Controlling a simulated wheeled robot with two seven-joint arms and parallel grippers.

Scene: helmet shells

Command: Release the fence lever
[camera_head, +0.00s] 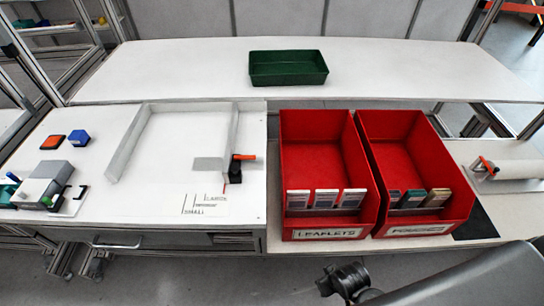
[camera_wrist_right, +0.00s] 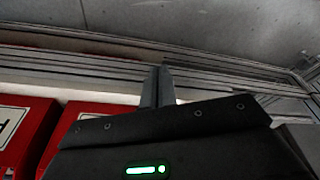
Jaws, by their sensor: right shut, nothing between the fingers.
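The fence lever (camera_head: 244,157) is a short orange-red handle on a black block, at the right end of the light metal fence (camera_head: 231,130) on the left worktop. The handle lies roughly level and points right. My right gripper (camera_wrist_right: 158,86) shows in the right wrist view with its fingers together and nothing between them. A dark part of my right arm shows at the bottom of the head view, well apart from the lever and in front of the red bins. My left gripper is in neither view.
Two red bins (camera_head: 329,233) (camera_head: 424,229) with small boxes in them stand right of the lever. A green tray (camera_head: 288,68) sits on the back table. A grey device (camera_head: 48,182) and a blue hexagonal block (camera_head: 78,137) are at the left. A printed sheet (camera_head: 205,205) lies before the fence.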

